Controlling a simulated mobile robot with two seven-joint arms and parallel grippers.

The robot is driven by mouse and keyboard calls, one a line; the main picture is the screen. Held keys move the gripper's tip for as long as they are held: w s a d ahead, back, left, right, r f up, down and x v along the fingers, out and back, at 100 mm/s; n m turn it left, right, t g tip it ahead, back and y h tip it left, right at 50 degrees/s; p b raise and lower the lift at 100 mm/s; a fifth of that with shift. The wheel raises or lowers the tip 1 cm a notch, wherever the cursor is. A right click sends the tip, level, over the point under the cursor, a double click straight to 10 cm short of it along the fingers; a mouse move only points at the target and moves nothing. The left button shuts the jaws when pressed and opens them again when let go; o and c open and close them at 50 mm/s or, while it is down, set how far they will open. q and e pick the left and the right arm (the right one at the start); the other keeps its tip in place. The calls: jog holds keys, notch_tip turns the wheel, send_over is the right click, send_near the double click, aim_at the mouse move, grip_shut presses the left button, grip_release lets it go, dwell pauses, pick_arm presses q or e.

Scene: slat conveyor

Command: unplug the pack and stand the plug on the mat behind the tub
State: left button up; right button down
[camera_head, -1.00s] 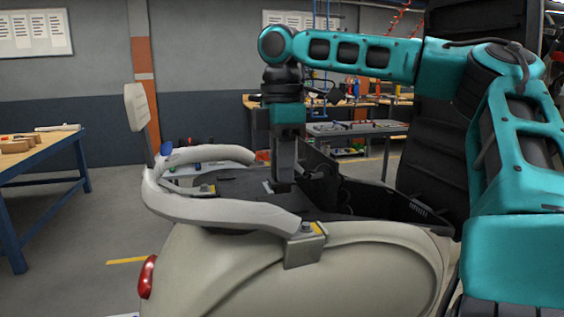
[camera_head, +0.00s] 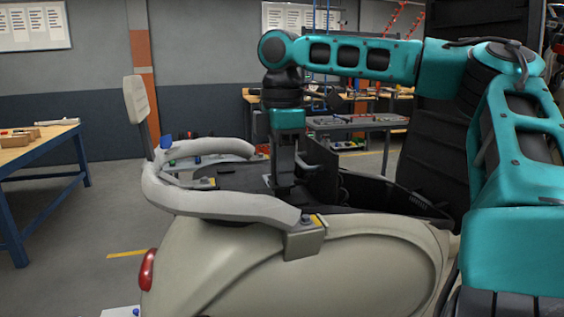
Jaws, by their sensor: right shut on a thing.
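My right gripper (camera_head: 283,185) reaches straight down over the back part of the scooter's open body. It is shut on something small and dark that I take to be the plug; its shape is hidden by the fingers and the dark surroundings. A dark flat surface, seemingly the mat (camera_head: 235,180), lies inside the grab rail, behind the tub. The fingertips are low at its front side; I cannot tell whether they touch it. The tub (camera_head: 400,198) is a black opening to the right of the gripper. The pack inside it cannot be made out. My left gripper is out of view.
A pale grab rail (camera_head: 215,203) curves around the mat at the near side and back. A backrest (camera_head: 138,99) rises at the left. A dark upright panel (camera_head: 322,172) stands just right of the gripper. A blue-legged workbench (camera_head: 40,150) is far left.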

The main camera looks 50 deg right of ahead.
jog(key=shift+f, duration=0.15)
jog(key=c, duration=0.8)
grip_release()
notch_tip(320, 180, up, 13)
jog(key=shift+p, duration=0.35)
jog(key=shift+f, duration=0.1)
